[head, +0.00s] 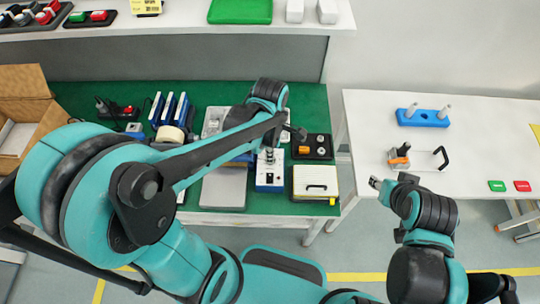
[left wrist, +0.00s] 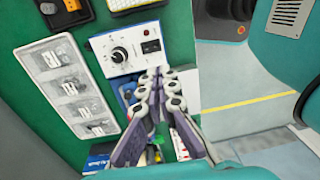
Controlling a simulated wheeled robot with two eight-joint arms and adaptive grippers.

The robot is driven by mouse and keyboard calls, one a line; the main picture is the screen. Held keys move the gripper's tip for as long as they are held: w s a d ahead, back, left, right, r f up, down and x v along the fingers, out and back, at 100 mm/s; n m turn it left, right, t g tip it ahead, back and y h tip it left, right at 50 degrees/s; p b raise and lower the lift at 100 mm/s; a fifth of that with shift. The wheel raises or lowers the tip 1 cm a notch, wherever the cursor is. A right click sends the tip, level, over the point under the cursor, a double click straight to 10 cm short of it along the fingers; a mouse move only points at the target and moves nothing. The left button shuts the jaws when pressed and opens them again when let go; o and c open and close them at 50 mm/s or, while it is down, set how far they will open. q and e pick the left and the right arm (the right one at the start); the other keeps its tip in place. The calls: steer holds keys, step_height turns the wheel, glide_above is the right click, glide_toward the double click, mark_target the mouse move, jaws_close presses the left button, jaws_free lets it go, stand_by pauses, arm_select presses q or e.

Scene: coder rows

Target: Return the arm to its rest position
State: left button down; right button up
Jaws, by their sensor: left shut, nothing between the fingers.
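My left arm comes in from the left over the green-topped bench (head: 325,105) and bends back on itself at a teal and black joint. My left gripper (head: 299,134) is small and partly hidden in the head view. In the left wrist view its fingers (left wrist: 163,72) come together at the tips, with nothing between them. They point toward a white and blue box with a black knob (left wrist: 122,47) and appear above the bench. The same box shows in the head view (head: 269,181). My right gripper (head: 375,183) is near the white table's front edge; its finger opening is too small to tell.
A black tray (head: 299,156) and a white case with a yellow edge (head: 316,182) lie beside the knob box. A compartment tray (left wrist: 44,74) is left of my left fingers. The white table (head: 465,148) holds a blue block (head: 423,119). Floor is open between bench and table.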

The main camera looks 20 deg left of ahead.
stand_by(0.3)
arm_select(q)
steer(key=s+a+r+m+t+b, duration=0.1)
steer(key=m+t, duration=0.3)
steer(key=m, duration=0.6)
steer(key=s+a+r+m+t+b, duration=0.2)
steer(key=s+a+r+m+t, duration=0.1)
steer(key=m, duration=0.8)
steer(key=shift+a+r+t, duration=0.2)
steer(key=shift+r+t, duration=0.2)
steer(key=shift+r, duration=0.35)
